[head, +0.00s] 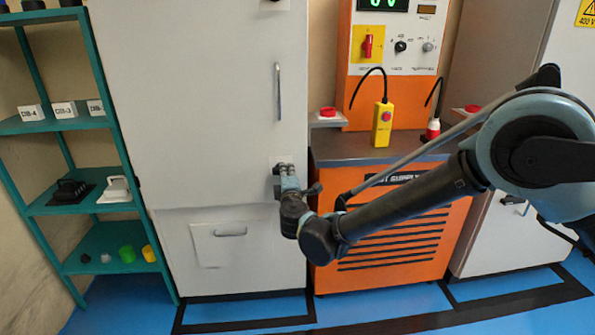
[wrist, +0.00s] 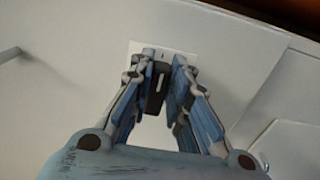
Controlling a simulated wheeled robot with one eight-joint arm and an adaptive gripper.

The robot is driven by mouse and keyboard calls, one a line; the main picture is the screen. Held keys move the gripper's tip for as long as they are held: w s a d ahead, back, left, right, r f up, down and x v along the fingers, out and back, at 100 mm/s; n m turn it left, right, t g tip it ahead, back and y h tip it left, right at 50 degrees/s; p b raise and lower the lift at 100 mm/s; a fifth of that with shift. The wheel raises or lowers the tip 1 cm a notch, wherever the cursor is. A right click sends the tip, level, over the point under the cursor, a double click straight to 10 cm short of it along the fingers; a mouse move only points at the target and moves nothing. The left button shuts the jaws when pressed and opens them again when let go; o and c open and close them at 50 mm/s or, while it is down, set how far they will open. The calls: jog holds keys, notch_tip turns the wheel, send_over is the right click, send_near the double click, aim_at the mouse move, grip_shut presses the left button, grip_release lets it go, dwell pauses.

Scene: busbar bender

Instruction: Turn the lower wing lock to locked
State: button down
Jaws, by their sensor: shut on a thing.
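The lower wing lock (wrist: 155,97) shows in the wrist view as a dark piece between my fingers, in front of a small white plate (wrist: 187,56) on the cabinet door. My gripper (wrist: 164,66) is shut on the wing lock, with a blue-grey finger on each side. In the head view my gripper (head: 281,176) is at the right edge of the tall grey cabinet (head: 200,110), below the long door handle (head: 277,92). The gripper hides most of the lock there, and I cannot read its exact turn angle.
A lower panel with a handle (head: 231,232) is below left of my gripper. The orange test supply cabinet (head: 385,255) stands to the right, with a yellow pendant (head: 382,125) on top. A teal shelf (head: 78,203) stands at the left. Blue floor is in front.

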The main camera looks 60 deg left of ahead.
jog(key=shift+w, duration=0.4)
jog(key=c, duration=1.5)
grip_release()
jog(key=shift+w, duration=0.15)
jog(key=v, duration=1.2)
jog(key=shift+f, duration=0.1)
